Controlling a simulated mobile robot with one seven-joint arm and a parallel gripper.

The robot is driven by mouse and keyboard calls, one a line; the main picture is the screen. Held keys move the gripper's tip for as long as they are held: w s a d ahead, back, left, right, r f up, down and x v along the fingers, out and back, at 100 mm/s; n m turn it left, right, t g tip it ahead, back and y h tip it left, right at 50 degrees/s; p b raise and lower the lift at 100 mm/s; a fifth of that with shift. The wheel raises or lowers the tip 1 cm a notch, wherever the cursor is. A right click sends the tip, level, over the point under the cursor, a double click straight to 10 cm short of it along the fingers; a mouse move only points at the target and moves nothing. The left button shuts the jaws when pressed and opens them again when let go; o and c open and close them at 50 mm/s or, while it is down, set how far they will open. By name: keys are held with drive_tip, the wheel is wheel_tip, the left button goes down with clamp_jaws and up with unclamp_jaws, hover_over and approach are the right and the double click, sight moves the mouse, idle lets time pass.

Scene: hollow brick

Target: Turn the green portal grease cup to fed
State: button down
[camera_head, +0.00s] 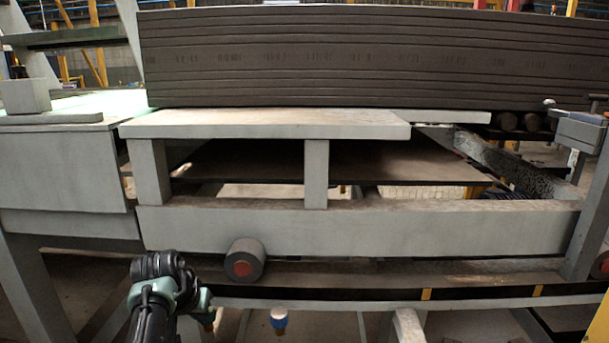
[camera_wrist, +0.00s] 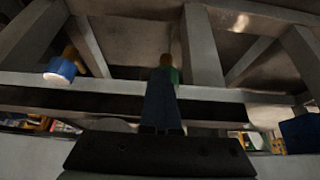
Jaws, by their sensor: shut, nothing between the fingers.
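In the wrist view a green grease cup (camera_wrist: 176,76) shows as a small green patch with a brownish-orange stem (camera_wrist: 166,60) above it, under the frame. My gripper (camera_wrist: 161,84) is shut and empty, its fingers pointing up the picture at the cup. The fingers hide most of the cup's left and lower part, and I cannot tell whether they touch it. The cup's handle position is not visible. In the head view my dark arm stands at lower left, and the fingertips are hidden.
A blue cup (camera_wrist: 60,70) on a brass stem hangs left of the green one; a blue cup also shows in the head view (camera_head: 279,318). A dark blue block (camera_wrist: 300,131) is at right. Frame beams (camera_wrist: 203,45) and a long rail (camera_head: 360,232) surround the cups.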

drive_tip(key=shift+a, duration=0.2)
drive_tip(key=shift+a+f+b, duration=0.1)
drive_tip(key=shift+a+b, duration=0.2)
drive_tip(key=shift+a, duration=0.45)
drive_tip(key=shift+w+a+b, duration=0.15)
drive_tip(key=shift+b, duration=0.15)
drive_tip(key=shift+s+a+p, duration=0.15)
drive_tip(key=shift+s+p, duration=0.25)
drive_tip(key=shift+p, duration=0.8)
wheel_tip(320, 180, up, 6)
drive_tip(key=p, duration=0.5)
